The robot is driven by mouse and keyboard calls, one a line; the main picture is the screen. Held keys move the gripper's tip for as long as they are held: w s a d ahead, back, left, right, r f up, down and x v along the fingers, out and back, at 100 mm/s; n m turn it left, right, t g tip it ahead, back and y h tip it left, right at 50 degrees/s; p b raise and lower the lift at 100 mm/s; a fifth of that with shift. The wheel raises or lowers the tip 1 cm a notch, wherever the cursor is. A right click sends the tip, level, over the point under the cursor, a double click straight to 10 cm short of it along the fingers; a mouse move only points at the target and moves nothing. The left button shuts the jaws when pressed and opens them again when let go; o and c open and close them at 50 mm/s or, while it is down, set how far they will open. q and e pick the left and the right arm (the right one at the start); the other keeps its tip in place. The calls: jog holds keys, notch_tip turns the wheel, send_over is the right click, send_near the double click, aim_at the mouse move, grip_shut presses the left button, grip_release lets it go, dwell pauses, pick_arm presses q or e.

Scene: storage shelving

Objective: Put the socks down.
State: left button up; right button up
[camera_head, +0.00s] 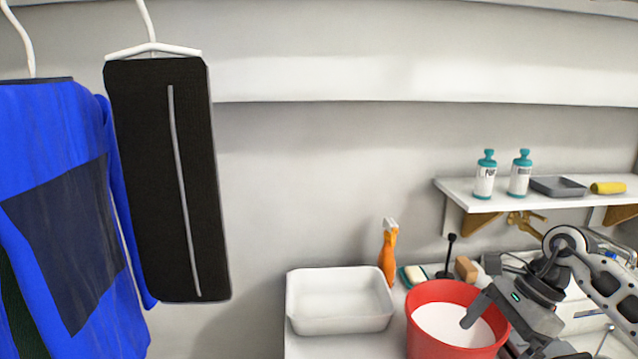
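No socks can be made out in the head view. My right gripper (489,335) comes in from the right and is over the right side of a red bucket (428,343) with white contents. Its fingers look spread, with the bucket showing between them and nothing seen held. The lower finger is partly cut off by the bottom edge of the picture. My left gripper is out of view.
A white empty basin (340,322) stands left of the bucket on a white counter (345,347). An orange bottle (388,255), a sponge (413,274) and a brown block (466,269) stand behind. A wall shelf (455,188) is above; clothes hang at left.

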jog(key=s+a+f+m+t+y, duration=0.1)
jog(key=s+a+m+t+y, duration=0.2)
jog(key=a+m+t+y, duration=1.15)
jog(key=s+f+m+h, duration=0.1)
jog(key=f+m+h, duration=0.35)
jog(key=m, duration=0.45)
jog(key=s+d+f+m+t+h, duration=0.1)
jog(key=f+m+h, duration=0.3)
jog(key=m, duration=0.6)
jog(key=s+f+m+h, duration=0.25)
jog(key=m+h, duration=0.35)
jog(key=m, duration=0.3)
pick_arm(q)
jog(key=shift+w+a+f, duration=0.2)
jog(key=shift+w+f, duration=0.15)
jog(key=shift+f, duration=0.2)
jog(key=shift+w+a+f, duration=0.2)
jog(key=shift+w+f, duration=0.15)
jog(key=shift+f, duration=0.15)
pick_arm(e)
jog(key=s+d+f+m+g+h, duration=0.1)
jog(key=s+f+m+g+h, duration=0.1)
jog(key=s+f+m+g, duration=0.3)
jog(key=s+f+m, duration=0.4)
jog(key=s+f, duration=0.1)
jog(key=shift+d+m+h, duration=0.25)
jog(key=shift+m+h, duration=0.1)
jog(key=shift+h, duration=0.05)
